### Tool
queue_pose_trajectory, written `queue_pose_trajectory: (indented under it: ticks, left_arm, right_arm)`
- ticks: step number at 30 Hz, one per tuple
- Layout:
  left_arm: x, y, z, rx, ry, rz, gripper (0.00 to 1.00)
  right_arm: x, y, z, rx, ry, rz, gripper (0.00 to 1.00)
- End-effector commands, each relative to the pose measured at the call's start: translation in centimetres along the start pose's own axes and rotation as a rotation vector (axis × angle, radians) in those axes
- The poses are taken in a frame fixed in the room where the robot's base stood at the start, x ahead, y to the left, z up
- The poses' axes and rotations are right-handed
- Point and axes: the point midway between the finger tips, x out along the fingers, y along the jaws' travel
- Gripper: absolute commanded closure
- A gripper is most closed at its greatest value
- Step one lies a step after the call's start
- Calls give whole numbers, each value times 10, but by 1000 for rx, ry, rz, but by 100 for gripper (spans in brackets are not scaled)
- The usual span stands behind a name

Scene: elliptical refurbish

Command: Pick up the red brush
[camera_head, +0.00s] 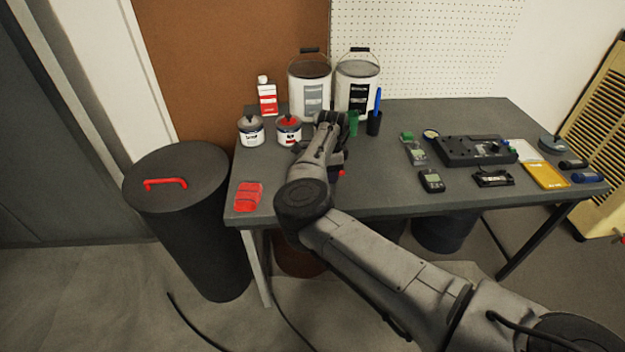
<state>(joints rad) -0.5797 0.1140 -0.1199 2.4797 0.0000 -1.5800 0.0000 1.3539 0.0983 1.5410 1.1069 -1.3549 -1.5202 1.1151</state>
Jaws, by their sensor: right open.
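My right gripper (331,122) is over the table, left of its middle, pointing toward the back, with its jaws open. A small red piece (342,173) shows just right of my right wrist. It may be part of the red brush, but my arm covers the area beside it and I cannot tell. No whole red brush is visible. A dark cup (375,124) holding a blue-handled tool (378,100) stands right of the gripper, beside a green cup (353,123). My left gripper is out of view.
Two small cans (251,133) (288,134), a red-and-white bottle (267,97) and two large pails (310,88) (357,82) stand at the back left. Red pads (248,197) lie front left. Electronics and a yellow tray (546,175) occupy the right. The front middle is clear.

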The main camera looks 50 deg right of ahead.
Motion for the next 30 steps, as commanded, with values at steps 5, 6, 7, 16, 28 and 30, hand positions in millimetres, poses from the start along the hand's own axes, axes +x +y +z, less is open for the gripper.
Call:
queue_pose_trajectory:
  ticks: [5,6,7,16,28,30]
  left_arm:
    - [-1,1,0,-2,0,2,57]
    - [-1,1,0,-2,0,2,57]
    - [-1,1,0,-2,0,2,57]
    - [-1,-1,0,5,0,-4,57]
    - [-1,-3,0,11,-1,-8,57]
    - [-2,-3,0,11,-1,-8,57]
  right_arm:
    - [-1,0,0,0,0,-1,51]
    - [-1,0,0,0,0,-1,54]
    - [-1,0,0,0,0,-1,57]
    - [-1,0,0,0,0,-1,85]
    - [-1,0,0,0,0,-1,100]
    - [-3,0,0,0,0,-1,100]
